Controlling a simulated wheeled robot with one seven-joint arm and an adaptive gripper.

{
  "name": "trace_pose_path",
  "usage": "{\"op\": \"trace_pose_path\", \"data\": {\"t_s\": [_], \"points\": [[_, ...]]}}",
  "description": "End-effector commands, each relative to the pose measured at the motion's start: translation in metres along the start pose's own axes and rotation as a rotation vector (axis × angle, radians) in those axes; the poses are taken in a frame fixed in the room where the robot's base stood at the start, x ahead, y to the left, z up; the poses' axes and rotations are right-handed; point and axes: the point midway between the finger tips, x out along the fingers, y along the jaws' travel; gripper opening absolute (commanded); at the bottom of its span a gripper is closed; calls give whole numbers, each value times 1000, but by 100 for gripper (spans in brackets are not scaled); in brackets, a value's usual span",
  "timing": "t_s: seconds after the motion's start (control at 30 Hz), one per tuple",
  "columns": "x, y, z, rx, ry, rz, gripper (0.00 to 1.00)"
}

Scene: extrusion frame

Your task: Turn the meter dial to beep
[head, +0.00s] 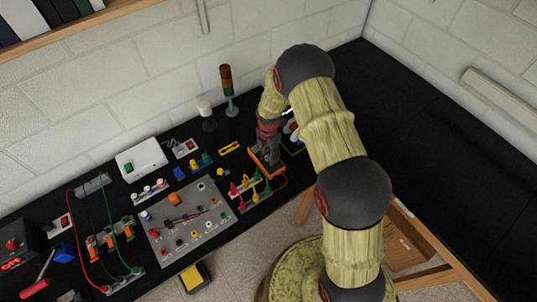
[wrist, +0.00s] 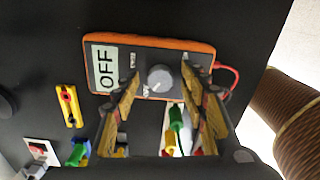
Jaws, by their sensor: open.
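The meter (wrist: 203,54) is a dark box with an orange rim, and its display reads OFF. Its round grey dial (wrist: 160,78) sits right of the display in the wrist view; its pointer direction is hard to read. My gripper (wrist: 160,74) is open, with one finger on each side of the dial. I cannot tell whether the fingertips touch it. In the head view the meter (head: 277,182) shows as an orange edge on the black bench, mostly hidden under my gripper (head: 266,157).
A red lead (wrist: 236,80) leaves the meter's right side. Colored plugs (wrist: 177,120) stand close below it, and a yellow part (wrist: 69,105) lies to the left. A signal tower (head: 228,90) stands behind. The bench (head: 440,120) is bare at the right.

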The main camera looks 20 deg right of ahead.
Motion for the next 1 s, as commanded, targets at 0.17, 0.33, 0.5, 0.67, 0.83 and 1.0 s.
{"op": "trace_pose_path", "data": {"t_s": [0.17, 0.33, 0.5, 0.67, 0.83, 1.0], "points": [[0, 0, 0, 0, 0, 0, 42], [0, 0, 0, 0, 0, 0, 33], [0, 0, 0, 0, 0, 0, 23], [0, 0, 0, 0, 0, 0, 14], [0, 0, 0, 0, 0, 0, 4], [0, 0, 0, 1, 0, 0, 0]]}}
